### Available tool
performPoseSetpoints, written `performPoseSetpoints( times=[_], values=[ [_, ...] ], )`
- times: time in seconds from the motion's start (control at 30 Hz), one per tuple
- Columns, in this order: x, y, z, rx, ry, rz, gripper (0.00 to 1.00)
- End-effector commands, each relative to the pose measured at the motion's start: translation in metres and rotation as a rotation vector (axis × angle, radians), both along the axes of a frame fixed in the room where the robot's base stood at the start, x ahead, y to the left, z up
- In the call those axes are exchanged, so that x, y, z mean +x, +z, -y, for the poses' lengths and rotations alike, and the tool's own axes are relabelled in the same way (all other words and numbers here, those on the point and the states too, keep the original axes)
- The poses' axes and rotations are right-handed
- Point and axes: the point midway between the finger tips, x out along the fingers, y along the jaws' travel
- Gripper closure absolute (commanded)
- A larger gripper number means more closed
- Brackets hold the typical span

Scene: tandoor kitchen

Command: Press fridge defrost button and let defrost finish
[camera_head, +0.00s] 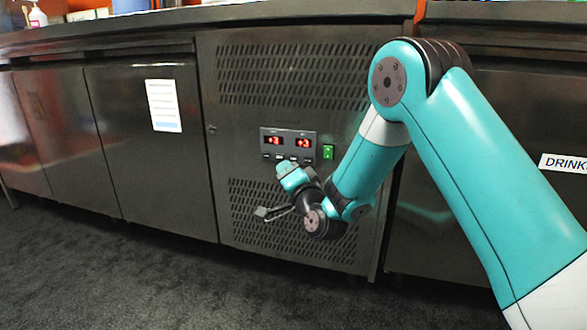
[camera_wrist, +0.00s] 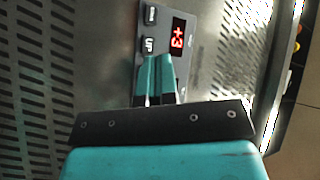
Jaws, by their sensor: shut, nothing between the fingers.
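The dark control panel (camera_head: 288,143) is on the steel fridge front (camera_head: 225,110). It has two red displays, with a row of small buttons below. In the wrist view, the panel (camera_wrist: 195,15) appears turned sideways, with a red "+3" display (camera_wrist: 179,34) and an UP button (camera_wrist: 149,46) beside another button (camera_wrist: 152,15). My gripper (camera_head: 283,168) is at the panel's lower edge in the head view. In the wrist view, my gripper (camera_wrist: 155,58) is shut and empty, its tips just beside the UP button. The fingers hide part of the panel. I cannot tell whether they touch it, and no defrost label is readable.
A green switch (camera_head: 328,152) is right of the panel. Vent grilles (camera_head: 290,75) lie above and below. A paper sheet (camera_head: 162,105) is on the left door, and a drinks label (camera_head: 565,163) is at the right. The dark floor (camera_head: 120,275) in front is clear.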

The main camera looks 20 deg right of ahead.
Motion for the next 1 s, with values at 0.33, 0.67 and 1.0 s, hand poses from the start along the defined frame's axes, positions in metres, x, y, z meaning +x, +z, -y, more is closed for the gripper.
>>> performPoseSetpoints(
  times=[0.33,0.67,1.0],
  values=[
    [0.015,0.000,0.011,0.000,-0.001,-0.001,1.00],
    [0.015,0.000,0.011,0.000,0.000,-0.001,1.00],
    [0.015,0.000,0.011,0.000,0.000,-0.001,1.00]
  ],
)
